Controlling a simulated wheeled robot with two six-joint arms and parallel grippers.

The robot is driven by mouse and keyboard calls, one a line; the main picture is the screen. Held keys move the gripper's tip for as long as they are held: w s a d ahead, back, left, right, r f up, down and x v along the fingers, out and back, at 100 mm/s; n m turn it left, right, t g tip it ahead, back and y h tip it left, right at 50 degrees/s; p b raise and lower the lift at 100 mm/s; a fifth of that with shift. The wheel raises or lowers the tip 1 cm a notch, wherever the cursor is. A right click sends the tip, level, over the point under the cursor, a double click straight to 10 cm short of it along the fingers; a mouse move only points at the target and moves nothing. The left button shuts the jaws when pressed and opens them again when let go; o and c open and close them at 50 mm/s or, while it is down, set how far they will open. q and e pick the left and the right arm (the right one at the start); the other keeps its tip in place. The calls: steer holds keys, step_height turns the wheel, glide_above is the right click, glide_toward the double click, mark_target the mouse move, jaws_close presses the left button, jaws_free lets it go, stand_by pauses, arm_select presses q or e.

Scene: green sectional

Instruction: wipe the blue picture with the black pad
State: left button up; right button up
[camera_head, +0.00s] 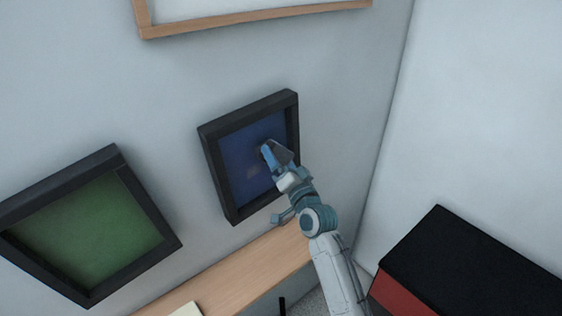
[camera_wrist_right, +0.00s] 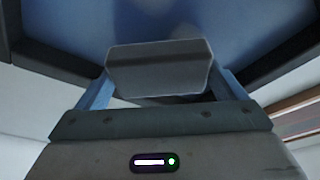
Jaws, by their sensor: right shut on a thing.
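The blue picture (camera_head: 240,165) hangs on the wall in a thick black frame, in the middle of the head view. My right gripper (camera_head: 268,150) is in front of its surface, a little right of the picture's centre. In the right wrist view the jaws (camera_wrist_right: 158,90) are shut on the black pad (camera_wrist_right: 158,68), which looks dark grey and spans between the fingers. The blue surface (camera_wrist_right: 90,25) lies close behind the pad; I cannot tell whether they touch. In the head view the pad is mostly hidden by the gripper. My left gripper is not in view.
A green picture (camera_head: 90,228) in a black frame hangs at the lower left. A wood-framed picture (camera_head: 250,15) is above. A wooden ledge (camera_head: 245,275) runs below the blue picture. A black-topped box with a red side (camera_head: 470,265) stands at the lower right, near the wall corner.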

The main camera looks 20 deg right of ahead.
steer(key=shift+w+a+b, duration=0.15)
steer(key=shift+w+a, duration=0.05)
steer(key=shift+w, duration=0.3)
steer(key=shift+w+a+b, duration=0.15)
steer(key=shift+w, duration=0.3)
